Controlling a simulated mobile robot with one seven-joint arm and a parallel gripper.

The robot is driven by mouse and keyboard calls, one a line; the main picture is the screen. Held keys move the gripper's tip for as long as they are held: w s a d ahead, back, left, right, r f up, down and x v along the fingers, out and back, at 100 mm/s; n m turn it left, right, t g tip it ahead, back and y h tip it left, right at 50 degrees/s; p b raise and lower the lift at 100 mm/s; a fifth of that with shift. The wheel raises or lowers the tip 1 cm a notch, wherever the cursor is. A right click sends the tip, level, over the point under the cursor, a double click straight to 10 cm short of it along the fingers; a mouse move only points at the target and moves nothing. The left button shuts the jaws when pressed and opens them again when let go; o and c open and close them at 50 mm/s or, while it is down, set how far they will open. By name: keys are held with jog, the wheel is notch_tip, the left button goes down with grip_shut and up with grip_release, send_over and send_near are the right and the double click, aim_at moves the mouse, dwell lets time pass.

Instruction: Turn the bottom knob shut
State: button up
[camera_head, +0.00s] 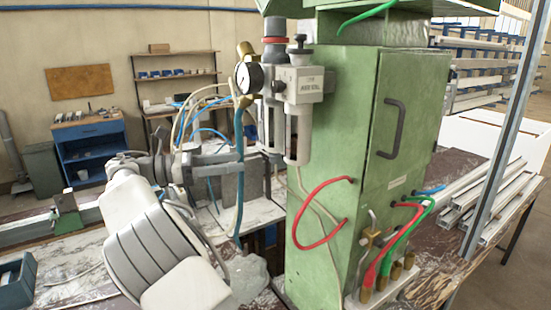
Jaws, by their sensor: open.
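A regulator and filter unit (300,85) with a round gauge (249,78) is mounted at the left of the green cabinet (330,190). A black knob (300,43) stands on top of it, and a small dark knob (278,87) is on its front. Two bowls hang below; the lower end of the clear bowl (298,135) shows, but a knob there is too small to make out. My white and grey arm comes up from the lower left. My gripper (252,158) points right, open, near the bowls' lower ends. Contact cannot be told.
Blue and pale hoses (238,170) hang close around my gripper. Red hoses (325,183), green hoses and a brass valve (369,240) are on the cabinet's front. A grey lump (248,277) lies below.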

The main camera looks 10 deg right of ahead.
aim_at(276, 157)
jog(key=d, duration=0.3)
jog(key=d+p, duration=0.1)
jog(key=d, duration=0.6)
jog(key=shift+w+d, duration=0.4)
grip_shut()
